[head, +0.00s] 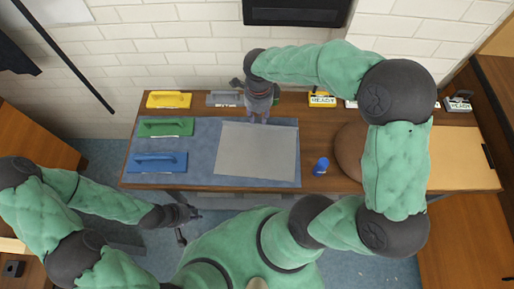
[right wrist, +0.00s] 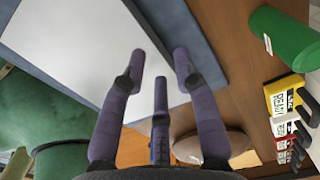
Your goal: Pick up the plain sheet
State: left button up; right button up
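The plain sheet (head: 257,150) is a flat light-grey rectangle lying on a blue mat (head: 205,140) on the wooden table. In the right wrist view the sheet (right wrist: 75,45) looks pale and fills the upper left. My right gripper (head: 258,117) is over the sheet's far edge, pointing down. In the right wrist view its fingers (right wrist: 160,62) are spread with nothing between them. I cannot tell whether they touch the sheet. My left gripper (head: 188,222) is in front of the table's near edge, empty, with its fingers apart.
Yellow (head: 168,99), green (head: 165,126) and blue (head: 158,161) handled tools lie at the left. A small blue object (head: 320,166) and a brown round object (head: 350,150) are right of the sheet. A yellow labelled box (head: 322,99) stands at the back. A green cylinder (right wrist: 285,40) shows in the right wrist view.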

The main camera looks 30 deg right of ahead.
aim_at(259, 128)
notch_tip(259, 128, down, 4)
jog(key=shift+s+d+b, duration=0.1)
jog(key=shift+s+b, duration=0.05)
jog(key=shift+b, duration=0.55)
jog(key=shift+r, duration=0.1)
grip_shut()
jog(key=shift+r, duration=0.15)
